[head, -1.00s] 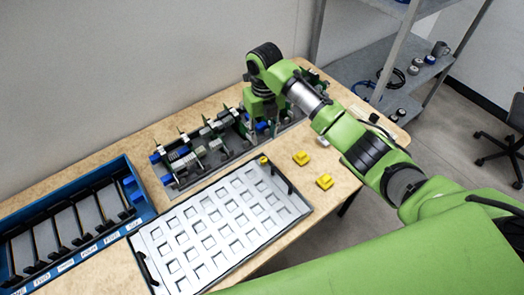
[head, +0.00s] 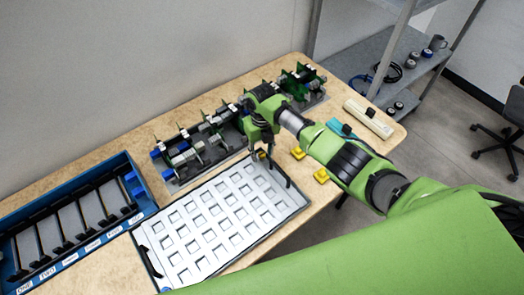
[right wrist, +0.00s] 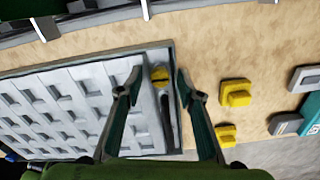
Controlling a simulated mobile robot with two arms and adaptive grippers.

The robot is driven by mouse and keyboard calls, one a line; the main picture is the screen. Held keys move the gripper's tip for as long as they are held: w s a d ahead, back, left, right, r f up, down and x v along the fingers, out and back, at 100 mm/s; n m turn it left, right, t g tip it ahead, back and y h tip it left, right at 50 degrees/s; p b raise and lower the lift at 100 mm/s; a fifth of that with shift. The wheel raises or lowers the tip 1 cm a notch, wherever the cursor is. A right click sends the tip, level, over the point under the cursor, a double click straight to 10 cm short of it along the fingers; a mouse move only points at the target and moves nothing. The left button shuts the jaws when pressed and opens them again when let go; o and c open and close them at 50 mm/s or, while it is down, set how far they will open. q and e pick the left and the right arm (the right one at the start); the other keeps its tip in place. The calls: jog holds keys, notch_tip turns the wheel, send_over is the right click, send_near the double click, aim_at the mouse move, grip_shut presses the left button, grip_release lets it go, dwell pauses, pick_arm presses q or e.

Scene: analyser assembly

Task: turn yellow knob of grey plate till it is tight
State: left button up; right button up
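The grey plate (head: 190,246) with rows of square recesses lies on the wooden table in a dark frame with black handles. Its yellow knob (right wrist: 160,74) sits at the plate's far right corner. In the right wrist view the knob shows between the two fingers of my right gripper (right wrist: 156,82), which are spread apart with gaps on both sides. In the head view my right gripper (head: 262,153) hangs above that corner and largely hides the knob. My left gripper is not in either view.
Two loose yellow blocks (right wrist: 236,93) lie on the table right of the plate. The analyser assembly (head: 205,145) stands behind the plate. A blue bin (head: 140,192) with dividers is at the left. A white power strip (head: 368,119) lies near the table's right end.

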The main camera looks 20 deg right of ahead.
grip_shut()
